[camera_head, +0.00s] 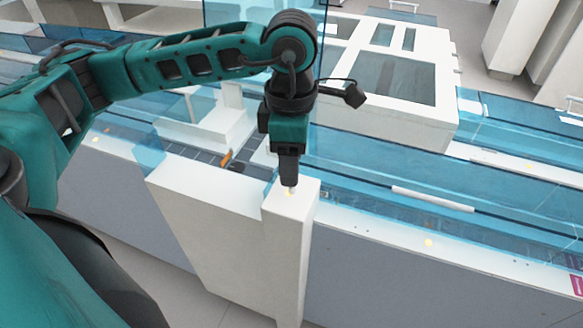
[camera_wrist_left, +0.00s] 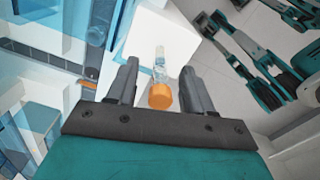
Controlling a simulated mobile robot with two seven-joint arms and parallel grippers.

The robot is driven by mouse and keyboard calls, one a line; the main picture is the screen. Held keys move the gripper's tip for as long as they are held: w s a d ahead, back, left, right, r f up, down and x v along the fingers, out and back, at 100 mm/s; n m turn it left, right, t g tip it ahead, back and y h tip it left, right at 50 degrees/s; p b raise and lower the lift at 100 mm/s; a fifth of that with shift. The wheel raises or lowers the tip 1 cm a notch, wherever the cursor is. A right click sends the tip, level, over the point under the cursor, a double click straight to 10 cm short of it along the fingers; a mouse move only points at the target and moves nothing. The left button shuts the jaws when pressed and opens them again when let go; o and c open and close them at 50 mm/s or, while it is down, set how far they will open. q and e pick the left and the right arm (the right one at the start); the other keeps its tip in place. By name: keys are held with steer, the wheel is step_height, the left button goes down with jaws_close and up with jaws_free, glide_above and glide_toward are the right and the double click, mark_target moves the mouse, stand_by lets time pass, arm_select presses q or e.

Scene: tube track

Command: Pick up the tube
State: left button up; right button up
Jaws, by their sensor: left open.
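A clear tube with an orange cap stands on the small white post (camera_head: 290,240); in the left wrist view the tube (camera_wrist_left: 160,68) has its cap (camera_wrist_left: 160,96) toward my gripper. In the head view only the tube's lower end (camera_head: 291,190) shows below my left gripper (camera_head: 289,182), which hides the rest. My left gripper points down over the post. In the left wrist view my left gripper (camera_wrist_left: 159,72) is open, with one finger on each side of the tube and gaps visible between. My right gripper is not in view.
Another orange-capped tube (camera_head: 226,158) lies on the dark track (camera_head: 204,156) left of the post. Blue clear panels (camera_head: 400,170) line the track behind and right. A large white machine (camera_head: 385,80) stands at the back. Grey floor is open in front.

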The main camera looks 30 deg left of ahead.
arm_select(q)
steer(key=shift+f, duration=0.35)
steer(key=shift+c, duration=0.3)
steer(key=c, duration=0.8)
steer(key=shift+r, duration=0.15)
steer(key=shift+c, duration=0.2)
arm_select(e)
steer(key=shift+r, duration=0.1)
arm_select(q)
step_height(320, 180, up, 20)
steer(key=p, duration=0.3)
steer(key=shift+p, duration=0.4)
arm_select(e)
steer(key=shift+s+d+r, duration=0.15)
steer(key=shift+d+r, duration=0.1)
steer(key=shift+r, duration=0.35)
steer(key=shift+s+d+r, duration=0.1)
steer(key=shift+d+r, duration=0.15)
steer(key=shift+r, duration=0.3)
